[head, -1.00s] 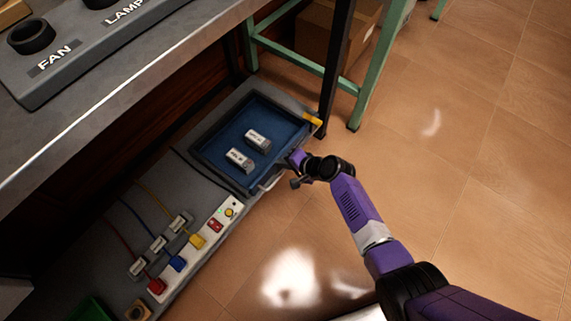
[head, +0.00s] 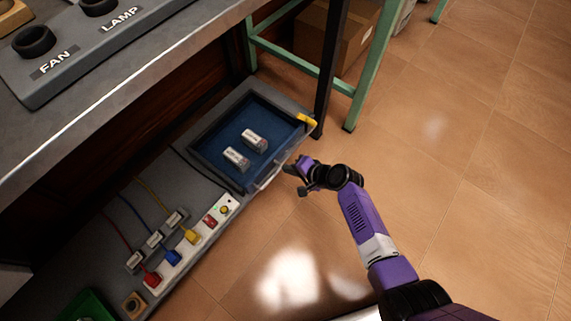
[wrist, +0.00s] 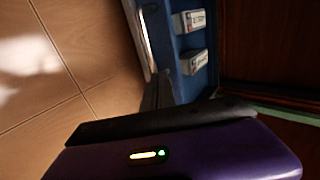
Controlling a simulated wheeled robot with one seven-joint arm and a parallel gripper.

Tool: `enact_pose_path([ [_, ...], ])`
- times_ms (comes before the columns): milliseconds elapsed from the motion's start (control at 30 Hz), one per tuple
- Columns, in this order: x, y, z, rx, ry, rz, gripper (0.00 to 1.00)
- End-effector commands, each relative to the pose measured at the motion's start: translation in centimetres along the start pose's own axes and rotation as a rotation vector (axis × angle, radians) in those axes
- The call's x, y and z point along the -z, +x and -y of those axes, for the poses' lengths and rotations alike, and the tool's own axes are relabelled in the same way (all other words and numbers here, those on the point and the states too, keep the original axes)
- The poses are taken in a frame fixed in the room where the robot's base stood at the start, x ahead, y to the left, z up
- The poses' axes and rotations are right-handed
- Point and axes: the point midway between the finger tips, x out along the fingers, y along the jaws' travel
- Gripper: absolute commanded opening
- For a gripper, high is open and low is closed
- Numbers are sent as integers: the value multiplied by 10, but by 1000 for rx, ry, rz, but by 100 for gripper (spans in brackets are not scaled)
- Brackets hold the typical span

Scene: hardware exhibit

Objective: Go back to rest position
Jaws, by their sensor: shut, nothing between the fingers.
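My gripper (head: 294,172) is at the end of my purple arm, in the middle of the head view. It is shut and empty, just right of the open drawer's handle (head: 268,177), with a small gap that is hard to judge. The drawer (head: 208,133) has a blue lining and holds two small white and grey labelled blocks, a left one (head: 236,157) and a right one (head: 254,140). In the wrist view the same blocks show near the top (wrist: 194,20), beside the drawer's metal handle (wrist: 140,30). My fingers appear dark there.
A power strip (head: 190,250) with red, blue and yellow plugs lies left of the drawer. The workbench (head: 130,95) with FAN and LAMP holders overhangs it. A green-legged table (head: 370,65) and a cardboard box (head: 335,35) stand behind. The tiled floor (head: 480,150) at right is clear.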

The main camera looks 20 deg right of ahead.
Motion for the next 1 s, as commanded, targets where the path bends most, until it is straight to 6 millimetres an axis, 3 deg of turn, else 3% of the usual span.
enact_pose_path([
  [200, 0, -42, 2, -1, 5, -1, 0],
  [400, 0, -70, 1, -1, 4, -2, 0],
  [867, 1, -80, -1, -1, -6, -4, 0],
  [1000, 22, -83, 7, 12, -63, -82, 0],
])
